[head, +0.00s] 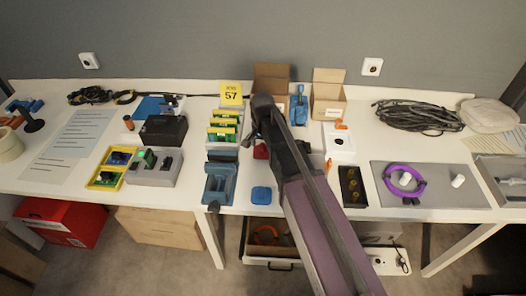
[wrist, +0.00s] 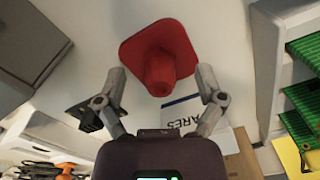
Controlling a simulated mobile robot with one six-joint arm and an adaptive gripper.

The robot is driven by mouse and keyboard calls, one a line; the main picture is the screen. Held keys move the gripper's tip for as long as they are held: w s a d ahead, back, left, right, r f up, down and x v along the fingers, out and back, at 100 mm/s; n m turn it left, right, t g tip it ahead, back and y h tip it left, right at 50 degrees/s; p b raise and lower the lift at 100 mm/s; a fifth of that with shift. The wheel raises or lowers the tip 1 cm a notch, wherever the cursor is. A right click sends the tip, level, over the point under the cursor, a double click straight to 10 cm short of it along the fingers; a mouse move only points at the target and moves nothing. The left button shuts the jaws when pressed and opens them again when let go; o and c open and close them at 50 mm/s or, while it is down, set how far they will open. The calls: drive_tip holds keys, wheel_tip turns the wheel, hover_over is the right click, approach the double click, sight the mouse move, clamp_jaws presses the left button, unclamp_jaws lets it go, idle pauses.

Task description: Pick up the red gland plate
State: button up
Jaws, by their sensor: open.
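The red gland plate (wrist: 158,55) lies on the white table in the wrist view, a square plate with rounded corners and a round stub in its middle. In the head view only a part of it (head: 261,152) shows at the left edge of my arm. My gripper (wrist: 160,76) is open and empty, with one finger to each side of the stub. A gap shows between each finger and the stub. In the head view my arm hides the gripper's fingers.
A blue square piece (head: 261,194) lies in front of the red plate. A blue-grey vise-like fixture (head: 219,182) and a rack of green boards (head: 223,130) stand to the left. A black tray (head: 352,186) lies to the right, and open cartons (head: 329,100) stand behind.

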sight(262, 145)
clamp_jaws()
idle(0.3)
drive_tip(key=shift+s, duration=0.1)
drive_tip(key=shift+r, duration=0.15)
wheel_tip(262, 145, up, 10)
drive_tip(key=p, duration=1)
drive_tip(key=shift+f, duration=0.2)
idle(0.8)
